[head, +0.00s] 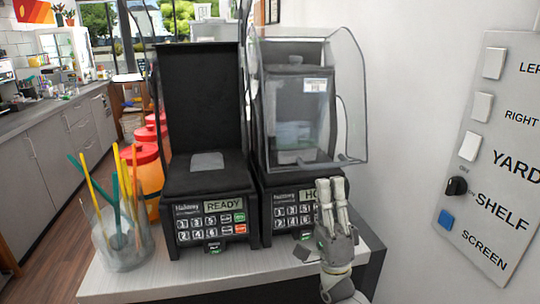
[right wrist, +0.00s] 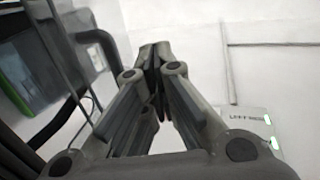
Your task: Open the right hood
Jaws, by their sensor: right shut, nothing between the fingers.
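The right hood (head: 350,75) is a clear, grey-edged cover around the upper front of the right black machine (head: 292,178). It looks lowered, with its lower edge just above the keypad. My right gripper (head: 331,184) is in front of this machine's keypad, below the hood's front edge, fingers pointing up. It is shut and empty, and hides part of the keypad and display. In the right wrist view its fingertips (right wrist: 155,55) meet; dark frame parts are at the left. I cannot tell whether the fingers touch the hood. My left gripper is not in view.
The left black machine (head: 205,185) shows "READY" and stands close beside the right one. A clear cup of coloured straws (head: 122,240) and red-lidded jars (head: 144,155) are to the left. A switch panel (head: 490,150) is on the right wall. Free space lies between wall and machine.

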